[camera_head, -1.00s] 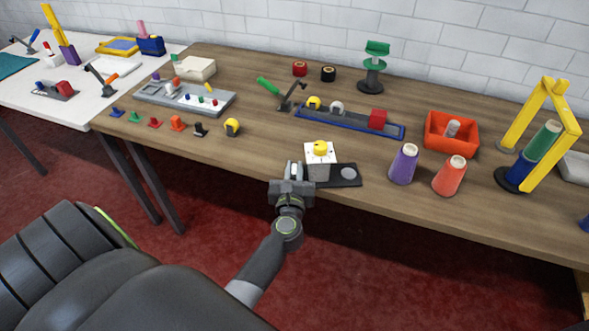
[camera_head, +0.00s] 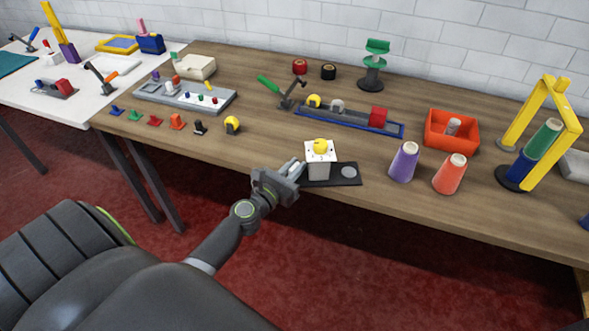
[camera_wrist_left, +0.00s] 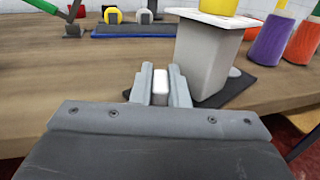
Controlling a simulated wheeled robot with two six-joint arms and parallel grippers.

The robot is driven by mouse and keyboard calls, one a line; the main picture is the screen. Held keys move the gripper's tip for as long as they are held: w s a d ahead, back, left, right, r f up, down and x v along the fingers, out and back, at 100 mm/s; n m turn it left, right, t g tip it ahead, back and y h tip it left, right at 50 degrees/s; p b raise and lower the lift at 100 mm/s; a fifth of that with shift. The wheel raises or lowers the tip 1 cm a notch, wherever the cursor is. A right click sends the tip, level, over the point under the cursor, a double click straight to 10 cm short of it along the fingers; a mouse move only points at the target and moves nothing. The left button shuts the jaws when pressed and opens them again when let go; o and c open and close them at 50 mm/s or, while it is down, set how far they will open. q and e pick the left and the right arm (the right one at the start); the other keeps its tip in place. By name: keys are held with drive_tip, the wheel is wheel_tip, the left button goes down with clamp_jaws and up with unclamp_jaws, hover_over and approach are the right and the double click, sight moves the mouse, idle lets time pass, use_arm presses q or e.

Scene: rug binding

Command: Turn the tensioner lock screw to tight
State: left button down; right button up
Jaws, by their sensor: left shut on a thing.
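The tensioner seems to be the pale grey block (camera_head: 319,171) with a white top plate and a yellow knob (camera_head: 320,146), standing on a black base plate (camera_head: 348,174) at the table's front edge. The knob's setting is too small to read. My left gripper (camera_head: 294,171) is just left of the block, at its lower side, below the knob. In the left wrist view its fingers (camera_wrist_left: 160,88) are closed around a small white piece (camera_wrist_left: 160,87). I cannot tell whether this piece joins the block, whose side (camera_wrist_left: 207,60) rises right of the fingers. My right gripper is out of view.
A purple cone (camera_head: 404,162) and an orange cone (camera_head: 449,174) stand right of the base plate. A blue rail (camera_head: 350,123) with a red block lies behind. A yellow-topped piece (camera_head: 232,125) stands to the left.

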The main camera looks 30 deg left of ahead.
use_arm(q)
drive_tip(key=m+g+h+b, duration=0.1)
drive_tip(key=m+h+b, duration=0.1)
drive_tip(key=h+b, duration=0.1)
drive_tip(key=m+g+h+b, duration=0.1)
drive_tip(key=m+h+b, duration=0.2)
drive_tip(key=h, duration=0.1)
drive_tip(key=m+g+h+b, duration=0.2)
drive_tip(key=h+b, duration=0.1)
drive_tip(key=b, duration=0.1)
drive_tip(key=shift+f+h, duration=0.25)
drive_tip(key=shift+h, duration=0.15)
drive_tip(key=shift+r+m+g+h+b, duration=0.1)
drive_tip(key=shift+m+g+h+b, duration=0.2)
drive_tip(key=shift+m+b, duration=0.15)
drive_tip(key=shift+r+m+g+h, duration=0.1)
drive_tip(key=shift+m+g+h, duration=0.2)
drive_tip(key=shift+m+h, duration=0.1)
drive_tip(key=c, duration=1.4)
unclamp_jaws()
drive_tip(key=shift+s, duration=0.1)
